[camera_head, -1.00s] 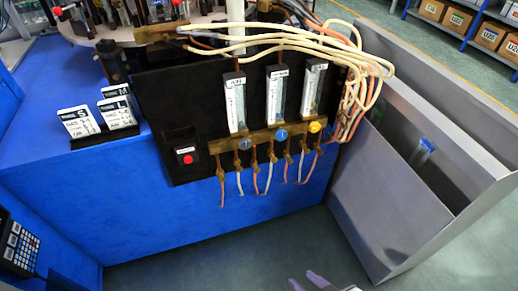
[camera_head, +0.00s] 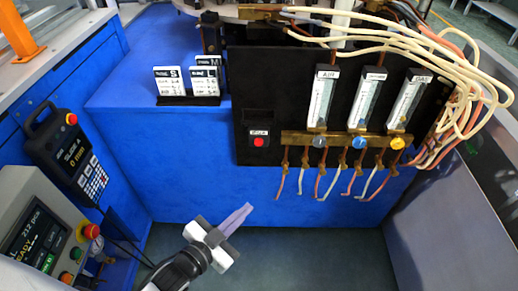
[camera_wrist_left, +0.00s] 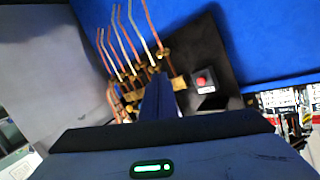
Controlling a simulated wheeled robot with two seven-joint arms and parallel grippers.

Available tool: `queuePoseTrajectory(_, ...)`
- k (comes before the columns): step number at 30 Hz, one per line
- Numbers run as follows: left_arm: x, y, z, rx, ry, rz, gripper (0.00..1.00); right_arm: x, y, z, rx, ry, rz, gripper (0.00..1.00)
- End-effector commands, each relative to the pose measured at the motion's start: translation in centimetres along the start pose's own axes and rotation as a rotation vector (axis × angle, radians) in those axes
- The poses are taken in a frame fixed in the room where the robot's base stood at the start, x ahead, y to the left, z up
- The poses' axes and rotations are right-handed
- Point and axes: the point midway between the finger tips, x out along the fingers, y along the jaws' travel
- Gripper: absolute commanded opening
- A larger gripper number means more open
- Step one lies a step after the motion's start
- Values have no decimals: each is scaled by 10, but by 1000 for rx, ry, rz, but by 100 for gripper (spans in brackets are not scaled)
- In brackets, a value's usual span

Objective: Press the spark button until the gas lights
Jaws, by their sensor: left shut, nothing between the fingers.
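The spark button is a red button (camera_head: 258,142) in a small black box with a white label, low on the left of the black gas panel (camera_head: 285,90). In the left wrist view the red button (camera_wrist_left: 201,80) shows a little right of the fingers. My left gripper (camera_head: 247,208) is shut and empty, in front of the blue cabinet, below the button and apart from it. In the wrist view its closed fingers (camera_wrist_left: 158,95) point toward the panel. Three flow meters (camera_head: 362,98) with grey, blue and yellow knobs stand right of the button. My right gripper is not in view.
Pale hoses (camera_head: 440,70) loop over the panel's right side, and thin tubes (camera_head: 345,180) hang below the brass manifold. Size cards (camera_head: 170,82) stand on the blue cabinet. A keypad unit (camera_head: 80,155) and a control box (camera_head: 45,235) are at left.

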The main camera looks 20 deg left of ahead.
Motion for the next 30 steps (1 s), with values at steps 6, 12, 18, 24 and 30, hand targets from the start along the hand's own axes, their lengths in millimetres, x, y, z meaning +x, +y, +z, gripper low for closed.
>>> queuePoseTrajectory(6,40,-29,-50,276,347,0,0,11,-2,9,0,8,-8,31)
queuePoseTrajectory(12,42,-33,-65,340,433,6,0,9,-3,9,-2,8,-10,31)
queuePoseTrajectory(18,42,-33,-66,337,432,6,0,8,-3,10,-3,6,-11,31)
queuePoseTrajectory(24,48,-36,-65,338,432,5,0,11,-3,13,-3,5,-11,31)
queuePoseTrajectory(30,67,-51,-64,340,433,4,0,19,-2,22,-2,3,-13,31)
